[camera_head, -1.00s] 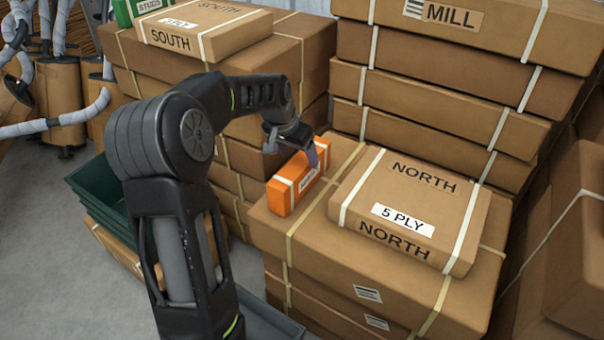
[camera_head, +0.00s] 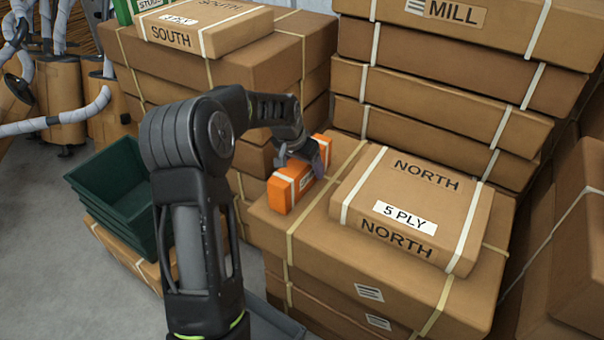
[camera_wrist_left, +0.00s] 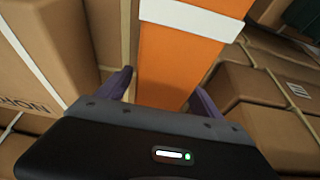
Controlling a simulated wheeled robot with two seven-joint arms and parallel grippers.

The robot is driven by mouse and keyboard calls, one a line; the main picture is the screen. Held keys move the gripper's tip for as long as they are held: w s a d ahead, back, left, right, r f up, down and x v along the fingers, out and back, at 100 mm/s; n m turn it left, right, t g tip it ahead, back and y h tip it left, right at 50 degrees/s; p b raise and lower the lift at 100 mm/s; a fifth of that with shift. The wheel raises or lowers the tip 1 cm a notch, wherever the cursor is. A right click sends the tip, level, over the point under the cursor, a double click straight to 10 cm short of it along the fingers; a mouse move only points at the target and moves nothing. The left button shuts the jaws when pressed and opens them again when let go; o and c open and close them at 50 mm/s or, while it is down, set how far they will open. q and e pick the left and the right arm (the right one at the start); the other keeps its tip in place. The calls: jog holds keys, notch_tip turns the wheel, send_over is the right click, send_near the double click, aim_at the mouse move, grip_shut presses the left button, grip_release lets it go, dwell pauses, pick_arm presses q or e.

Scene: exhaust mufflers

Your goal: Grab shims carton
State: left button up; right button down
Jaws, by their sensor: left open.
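The orange carton (camera_head: 298,183) with a white band stands on the left part of a large brown box stack. Its label is partly hidden by my gripper, so I cannot read it now. My left gripper (camera_head: 304,160) is at the carton's top, with one purple finger showing on its right side. In the left wrist view the orange carton (camera_wrist_left: 180,60) lies between the two purple fingers (camera_wrist_left: 160,88). The fingers are open, one on each side, with a gap visible at the left finger. My right gripper is not in view.
A brown "NORTH 5 PLY" box (camera_head: 410,205) lies just right of the carton on the same stack. Tall brown box stacks stand behind, one with a "SOUTH" box (camera_head: 205,25) on top. Green bins (camera_head: 118,195) stand at the left.

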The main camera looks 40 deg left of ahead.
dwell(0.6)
pick_arm(q)
grip_shut()
dwell(0.7)
